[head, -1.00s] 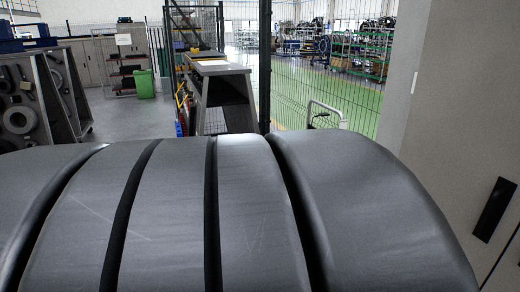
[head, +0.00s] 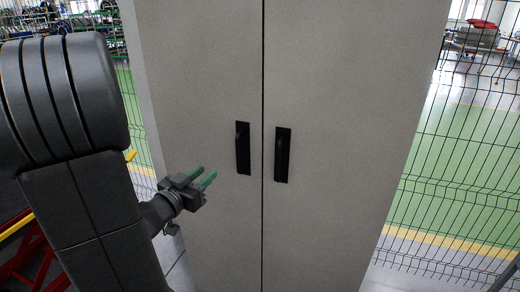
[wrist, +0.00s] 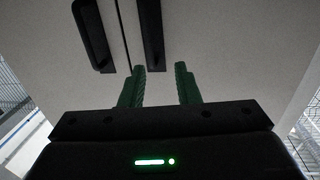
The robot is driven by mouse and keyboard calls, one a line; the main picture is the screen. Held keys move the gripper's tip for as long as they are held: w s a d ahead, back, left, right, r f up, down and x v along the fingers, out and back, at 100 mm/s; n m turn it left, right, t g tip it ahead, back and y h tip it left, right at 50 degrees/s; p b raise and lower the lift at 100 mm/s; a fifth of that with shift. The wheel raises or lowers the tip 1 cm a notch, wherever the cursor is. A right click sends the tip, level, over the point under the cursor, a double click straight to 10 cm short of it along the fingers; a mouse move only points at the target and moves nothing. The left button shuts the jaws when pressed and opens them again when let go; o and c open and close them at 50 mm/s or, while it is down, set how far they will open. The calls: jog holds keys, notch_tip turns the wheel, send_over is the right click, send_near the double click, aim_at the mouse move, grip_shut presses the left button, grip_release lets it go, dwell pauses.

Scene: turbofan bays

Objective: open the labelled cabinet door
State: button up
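A tall grey cabinet (head: 345,60) stands in the middle of the head view, its left door (head: 200,75) and right door (head: 350,130) both closed. A dark upright handle sits on each side of the centre seam: the left handle (head: 243,148) and the right handle (head: 282,155). I see no label on the visible door faces. My gripper (head: 209,174), with green fingers, is in front of the left door, below and left of the left handle. The wrist view shows the fingers (wrist: 160,68) apart with nothing between them; both handles lie beyond their tips, apart from them.
Wire mesh fencing (head: 455,160) stands to the right of the cabinet, with green floor behind it. More mesh and shelving (head: 90,25) show at the upper left. Red and yellow metalwork (head: 30,245) is at the lower left, beside my arm.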

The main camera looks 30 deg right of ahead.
aim_at(237, 153)
jog(key=shift+m+g+h, duration=0.3)
jog(key=shift+h, duration=0.1)
jog(key=x, duration=0.4)
jog(key=p+x, duration=0.1)
jog(key=x, duration=0.4)
jog(key=s+p+x, duration=0.1)
jog(key=x, duration=0.4)
jog(key=shift+d, duration=0.55)
grip_shut()
